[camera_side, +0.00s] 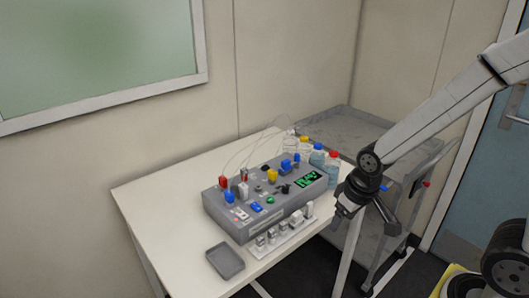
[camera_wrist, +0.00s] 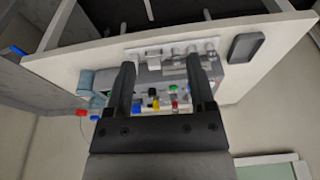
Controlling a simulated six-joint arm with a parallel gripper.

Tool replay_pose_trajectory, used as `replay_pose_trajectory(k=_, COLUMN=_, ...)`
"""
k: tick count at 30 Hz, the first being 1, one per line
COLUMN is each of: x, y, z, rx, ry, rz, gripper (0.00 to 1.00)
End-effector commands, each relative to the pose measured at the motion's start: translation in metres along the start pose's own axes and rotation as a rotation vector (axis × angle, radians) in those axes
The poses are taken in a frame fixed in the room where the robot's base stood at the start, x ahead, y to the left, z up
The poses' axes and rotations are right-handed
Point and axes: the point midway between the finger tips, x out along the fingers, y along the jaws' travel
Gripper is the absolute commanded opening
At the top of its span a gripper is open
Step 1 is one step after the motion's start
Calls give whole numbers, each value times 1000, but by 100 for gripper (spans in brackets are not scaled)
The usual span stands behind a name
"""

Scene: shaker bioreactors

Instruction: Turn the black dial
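The black dial (camera_side: 285,188) is a small dark knob on the sloped top of a grey control box (camera_side: 222,207), just left of the green-lit display (camera_side: 307,179). The box stands on a white table. My gripper (camera_side: 346,205) hangs to the right of the box in the side view, above and beyond the table's edge, apart from the dial. In the wrist view my gripper (camera_wrist: 161,65) is open, with two dark fingers spread and nothing between them.
Several coloured knobs and buttons crowd the box, with thin tubes above it. Bottles (camera_side: 317,155) stand at its back right. A rack of small white-topped pieces (camera_side: 284,231) lies along its front, and a grey tray (camera_side: 225,260) sits near the front edge. The table's left side (camera_side: 155,205) is clear.

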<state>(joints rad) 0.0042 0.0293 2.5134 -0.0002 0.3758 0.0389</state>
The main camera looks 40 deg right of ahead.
Motion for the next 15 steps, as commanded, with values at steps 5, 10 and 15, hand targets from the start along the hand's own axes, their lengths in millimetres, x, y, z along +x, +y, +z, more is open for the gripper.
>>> replay_pose_trajectory(k=5, x=3, y=3, z=-32, rx=103, ry=-24, rz=5, gripper=70)
replay_pose_trajectory(k=10, x=8, y=7, z=-72, rx=250, ry=-56, rz=15, gripper=70)
replay_pose_trajectory(k=15, x=14, y=14, z=-113, rx=407, ry=-89, rz=30, gripper=70)
